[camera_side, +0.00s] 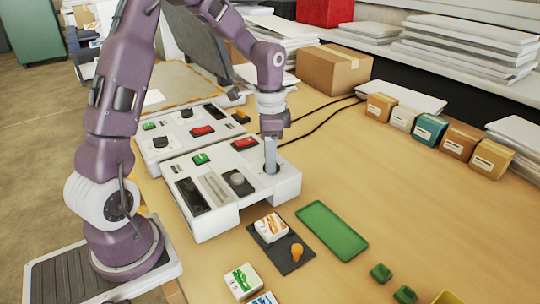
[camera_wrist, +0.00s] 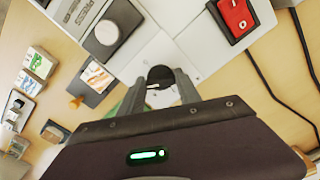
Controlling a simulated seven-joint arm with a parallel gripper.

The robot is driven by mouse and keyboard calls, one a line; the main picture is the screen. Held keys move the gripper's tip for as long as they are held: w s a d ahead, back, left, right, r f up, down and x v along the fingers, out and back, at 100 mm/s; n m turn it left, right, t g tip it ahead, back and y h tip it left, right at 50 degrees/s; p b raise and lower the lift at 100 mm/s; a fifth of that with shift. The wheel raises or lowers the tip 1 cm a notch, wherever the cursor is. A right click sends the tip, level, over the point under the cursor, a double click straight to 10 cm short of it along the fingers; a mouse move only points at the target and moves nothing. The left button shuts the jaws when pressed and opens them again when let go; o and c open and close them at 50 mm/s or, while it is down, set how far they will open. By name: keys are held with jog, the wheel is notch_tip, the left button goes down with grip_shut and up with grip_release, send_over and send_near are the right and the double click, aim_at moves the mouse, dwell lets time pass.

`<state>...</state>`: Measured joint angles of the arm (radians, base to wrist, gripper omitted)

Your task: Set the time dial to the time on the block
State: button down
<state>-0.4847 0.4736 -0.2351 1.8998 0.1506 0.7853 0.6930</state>
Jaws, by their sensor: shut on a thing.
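The white laminator (camera_side: 215,218) stands on the table in the side view. My gripper (camera_side: 271,170) points down at its front right corner. In the wrist view my gripper (camera_wrist: 160,88) is shut on a dark round dial (camera_wrist: 160,74) with a pale mark; the fingers hide part of it. A block with an orange and white label (camera_side: 271,227) lies on a dark pad (camera_side: 293,262) in front of the laminator; the block also shows in the wrist view (camera_wrist: 97,76). Its print is too small to read. A grey round knob (camera_side: 237,178) sits on a black plate left of my gripper.
A green tray (camera_side: 332,230) lies right of the dark pad, with an orange knob (camera_side: 297,252) on the pad. A green-labelled block (camera_side: 242,281) is nearer the front. Black cables (camera_side: 318,125) run behind my gripper.

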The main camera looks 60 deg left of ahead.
jog(key=c, duration=0.8)
grip_release()
jog(key=shift+c, duration=0.2)
notch_tip(320, 180, up, 7)
jog(key=shift+r, duration=0.1)
jog(key=s+d+r+n+t, duration=0.2)
jog(key=s+d, duration=0.3)
jog(key=s, duration=0.5)
jog(key=s+d+r+n+t, duration=0.3)
jog(key=s+d+r+n, duration=0.1)
jog(key=s, duration=0.7)
jog(key=shift+d+r+t, duration=0.3)
jog(key=shift+d+r, duration=0.15)
jog(key=shift+d, duration=0.75)
